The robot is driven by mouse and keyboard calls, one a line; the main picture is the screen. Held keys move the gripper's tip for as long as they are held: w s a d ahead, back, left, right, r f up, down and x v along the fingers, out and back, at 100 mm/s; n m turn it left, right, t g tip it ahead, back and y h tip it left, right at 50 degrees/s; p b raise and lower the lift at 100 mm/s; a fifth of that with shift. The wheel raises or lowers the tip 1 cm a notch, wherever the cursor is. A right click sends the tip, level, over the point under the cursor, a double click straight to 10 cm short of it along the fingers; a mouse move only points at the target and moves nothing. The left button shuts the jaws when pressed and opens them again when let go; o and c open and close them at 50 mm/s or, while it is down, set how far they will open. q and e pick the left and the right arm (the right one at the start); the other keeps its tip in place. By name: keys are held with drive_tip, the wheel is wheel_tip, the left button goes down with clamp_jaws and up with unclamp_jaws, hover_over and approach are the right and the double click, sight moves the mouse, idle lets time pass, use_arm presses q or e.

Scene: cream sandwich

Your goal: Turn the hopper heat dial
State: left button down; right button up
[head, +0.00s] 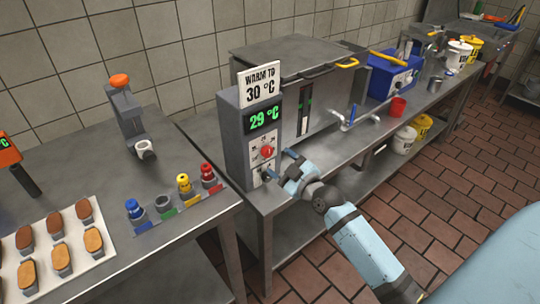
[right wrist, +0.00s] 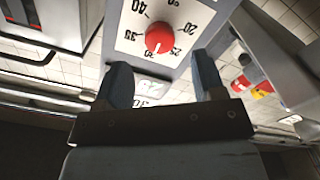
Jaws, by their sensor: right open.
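The red heat dial (head: 267,151) sits on a white numbered plate on the front of the grey control box (head: 235,150). The box's green display (head: 264,118) reads 29 °C, and the sign (head: 260,87) above it says "WARM TO 30 °C". My right gripper (head: 279,163) is open and empty, just in front of and slightly below the dial. In the right wrist view the red dial (right wrist: 160,38) lies beyond the gap between the two fingers (right wrist: 162,78), apart from them. Its pale pointer mark faces roughly down in that view. My left gripper is not in view.
The steel hopper (head: 310,60) stands behind the box.

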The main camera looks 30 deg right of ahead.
sight(269, 153)
drive_tip(key=w, duration=0.5)
drive_tip(key=shift+w+a, duration=0.15)
drive_tip(key=shift+a, duration=0.05)
drive_tip(key=c, duration=0.9)
